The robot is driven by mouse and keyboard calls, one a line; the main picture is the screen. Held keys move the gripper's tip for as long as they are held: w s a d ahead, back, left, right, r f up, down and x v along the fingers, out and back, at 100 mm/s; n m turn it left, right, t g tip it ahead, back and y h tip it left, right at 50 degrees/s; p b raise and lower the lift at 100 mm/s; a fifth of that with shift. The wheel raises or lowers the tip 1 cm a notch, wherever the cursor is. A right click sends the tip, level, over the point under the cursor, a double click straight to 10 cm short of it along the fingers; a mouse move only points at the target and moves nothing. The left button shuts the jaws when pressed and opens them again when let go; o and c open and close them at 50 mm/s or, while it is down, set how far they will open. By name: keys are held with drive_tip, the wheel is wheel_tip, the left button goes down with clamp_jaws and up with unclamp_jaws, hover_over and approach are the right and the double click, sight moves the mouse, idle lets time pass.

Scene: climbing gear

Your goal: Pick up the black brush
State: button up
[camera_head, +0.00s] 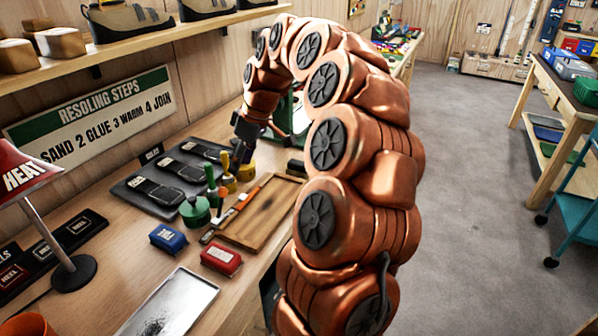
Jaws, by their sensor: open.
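My gripper (239,158) is at the end of the copper-coloured arm, pointing down over the workbench (120,262). It is small and dark here, and its fingers are open, near the glue pots. A small black block-shaped item (296,168), which looks like the black brush, lies to the right of my gripper, beyond the wooden tray (262,212). It is partly hidden by my arm, and its bristles cannot be made out. A gap separates it from my gripper.
A green pot (195,212) and yellow pots (229,182) with upright handles stand close to my gripper. Blue (167,238) and red (221,259) blocks, a metal tray (172,305), black soles (155,190) and a red lamp (22,172) occupy the bench. A shelf (130,50) overhangs the back.

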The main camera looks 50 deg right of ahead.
drive_tip(key=d+f, duration=0.3)
drive_tip(key=d, duration=0.7)
drive_tip(key=m+t+h+b, duration=0.1)
hover_over(300, 162)
drive_tip(key=s, duration=0.3)
wheel_tip(300, 162, down, 3)
drive_tip(key=shift+d, duration=0.1)
drive_tip(key=shift+h, duration=0.3)
drive_tip(key=shift+w+p+x, duration=0.15)
drive_tip(key=shift+p+x, duration=0.4)
drive_tip(key=shift+x, duration=1.4)
drive_tip(key=shift+w+p+x, duration=0.1)
drive_tip(key=shift+p+x, duration=0.45)
drive_tip(key=shift+x, duration=1.4)
drive_tip(key=shift+d+r, duration=0.1)
drive_tip(key=shift+r, duration=0.05)
drive_tip(key=c, duration=0.9)
